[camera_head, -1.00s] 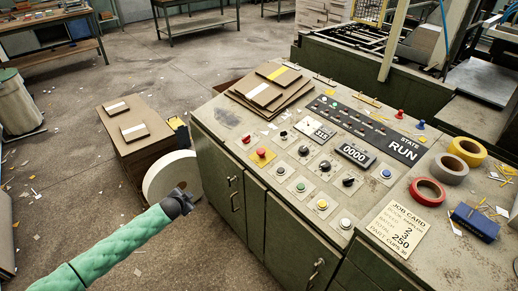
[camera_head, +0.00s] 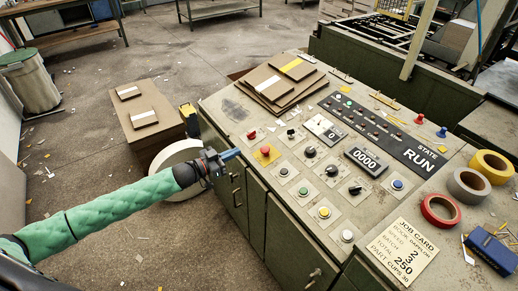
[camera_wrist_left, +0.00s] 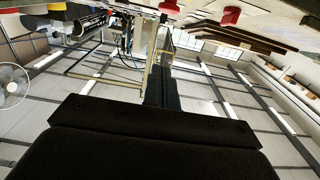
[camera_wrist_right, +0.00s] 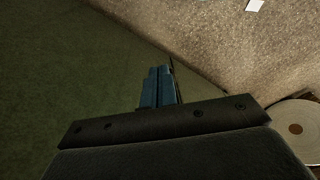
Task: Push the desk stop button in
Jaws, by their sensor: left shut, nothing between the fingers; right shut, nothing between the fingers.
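The desk stop button (camera_head: 265,150) is a red mushroom head on a yellow plate, near the left edge of the control desk (camera_head: 232,107). My left gripper (camera_head: 231,154) is shut and empty. In the head view its tips appear just left of the button, over the desk's edge; contact is not visible. Its shut fingers (camera_wrist_left: 157,88) show in the left wrist view, with red shapes (camera_wrist_left: 230,15) at the top that I cannot identify for sure. My right gripper (camera_wrist_right: 158,88) shows only in its wrist view, shut and empty, before a dark green surface.
Knobs and coloured buttons crowd the desk beside the stop button. A small red part (camera_head: 251,135) lies behind it, and stacked greyboards (camera_head: 272,88) sit farther back. The display reads RUN (camera_head: 419,159). A white roll (camera_head: 174,155) stands left of the desk.

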